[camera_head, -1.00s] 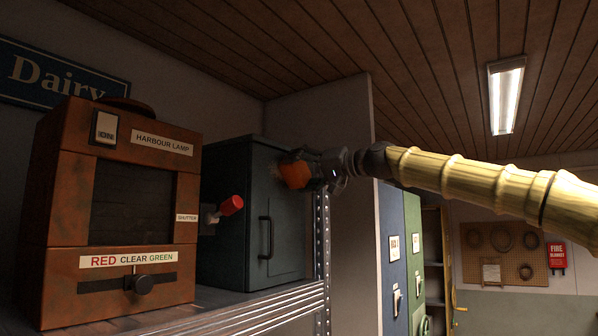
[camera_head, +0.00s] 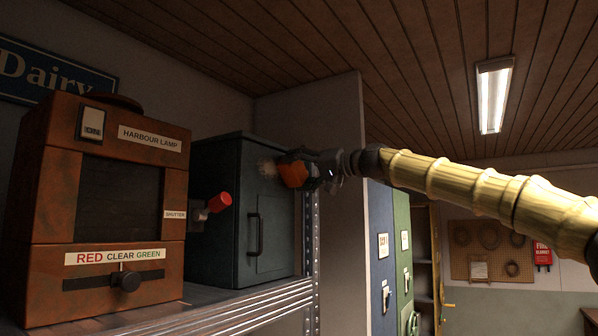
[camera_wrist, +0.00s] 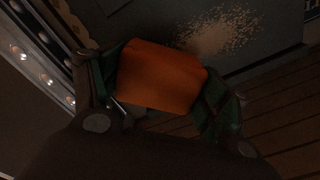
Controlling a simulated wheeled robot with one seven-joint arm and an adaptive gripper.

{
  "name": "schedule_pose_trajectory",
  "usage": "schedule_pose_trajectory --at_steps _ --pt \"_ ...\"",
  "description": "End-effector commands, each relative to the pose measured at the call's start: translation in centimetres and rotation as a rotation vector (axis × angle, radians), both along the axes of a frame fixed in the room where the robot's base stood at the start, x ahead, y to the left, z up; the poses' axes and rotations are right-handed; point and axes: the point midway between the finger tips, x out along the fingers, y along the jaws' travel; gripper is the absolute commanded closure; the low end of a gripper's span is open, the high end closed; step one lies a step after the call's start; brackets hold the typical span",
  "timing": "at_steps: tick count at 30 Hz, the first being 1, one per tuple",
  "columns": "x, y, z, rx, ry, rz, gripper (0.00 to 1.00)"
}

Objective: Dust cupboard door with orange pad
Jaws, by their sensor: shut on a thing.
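The cupboard (camera_head: 228,240) is a dark grey-green metal box on the shelf, its door (camera_head: 276,215) shut, with a vertical bar handle (camera_head: 255,234). A pale speckled dust patch (camera_head: 266,167) lies on the upper part of the door; it also shows in the wrist view (camera_wrist: 222,32). My gripper (camera_head: 304,170) is shut on the orange pad (camera_head: 293,171) at the door's upper right. In the wrist view the pad (camera_wrist: 160,76) sits between the fingers, just beside the dust patch. I cannot tell whether the pad touches the door.
A rusty harbour lamp box (camera_head: 104,200) stands left of the cupboard, and a red-tipped lever (camera_head: 219,202) sticks out between them. A perforated metal shelf post (camera_head: 312,235) rises at the cupboard's right. Blue (camera_head: 381,215) and green (camera_head: 402,215) lockers stand farther right.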

Motion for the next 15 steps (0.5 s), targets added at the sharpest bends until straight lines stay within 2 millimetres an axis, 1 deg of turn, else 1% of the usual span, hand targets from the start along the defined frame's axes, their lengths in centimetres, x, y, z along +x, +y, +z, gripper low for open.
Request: schedule_pose_trajectory --at_steps 15 --pt "-2.7 1.9 -0.2 -0.001 0.000 0.002 0.44"
